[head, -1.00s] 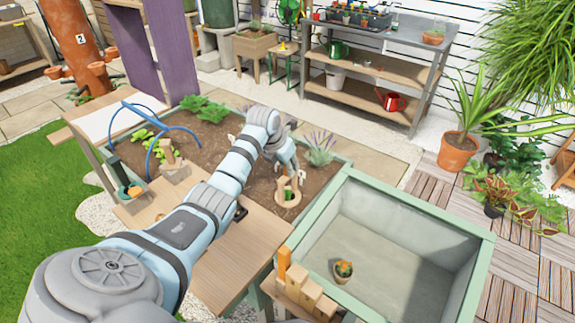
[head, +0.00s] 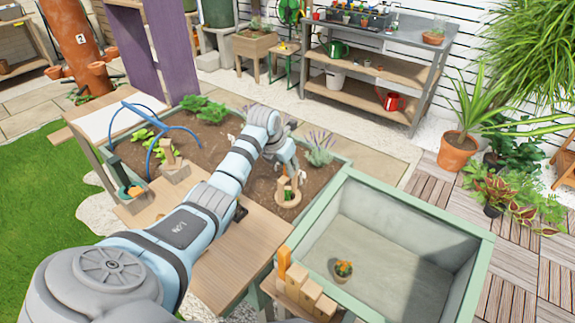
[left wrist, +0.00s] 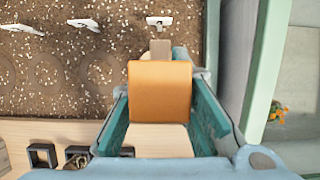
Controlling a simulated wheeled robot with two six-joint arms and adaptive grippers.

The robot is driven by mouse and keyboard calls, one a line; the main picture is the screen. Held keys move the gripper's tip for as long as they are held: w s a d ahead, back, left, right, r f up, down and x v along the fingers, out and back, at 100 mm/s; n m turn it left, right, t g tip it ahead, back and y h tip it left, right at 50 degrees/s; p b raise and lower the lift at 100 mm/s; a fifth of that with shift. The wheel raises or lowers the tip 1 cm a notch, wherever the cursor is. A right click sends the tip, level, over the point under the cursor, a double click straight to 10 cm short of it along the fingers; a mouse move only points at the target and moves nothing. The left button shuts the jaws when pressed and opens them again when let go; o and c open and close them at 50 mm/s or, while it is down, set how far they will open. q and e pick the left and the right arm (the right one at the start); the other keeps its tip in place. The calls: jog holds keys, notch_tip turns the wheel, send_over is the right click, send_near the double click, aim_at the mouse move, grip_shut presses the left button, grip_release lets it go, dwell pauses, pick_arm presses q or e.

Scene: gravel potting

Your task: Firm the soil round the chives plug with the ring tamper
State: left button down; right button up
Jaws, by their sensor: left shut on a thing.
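The ring tamper (head: 288,199) is a pale wooden ring with uprights. It sits at the soil surface in the near right part of the planted bed. My left gripper (head: 291,171) is above it, reaching down over the bed. In the left wrist view my left gripper (left wrist: 160,100) is shut on the tamper's wooden handle (left wrist: 160,88), an orange-brown block between the teal fingers. A little green shows inside the ring in the head view, but I cannot make out the chives plug clearly. My right gripper is not in view.
The bed's soil (head: 220,150) holds leafy green plants (head: 203,109) and a lavender-like plant (head: 319,148) close to the gripper. An empty-looking green-rimmed planter (head: 420,215) holds a small orange-flowered pot (head: 343,271).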

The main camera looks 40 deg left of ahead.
pick_arm(q)
notch_tip(320, 180, up, 10)
jog(key=p, duration=0.8)
jog(key=shift+w+a+p, duration=0.1)
jog(key=shift+p, duration=0.3)
jog(key=shift+f, duration=0.1)
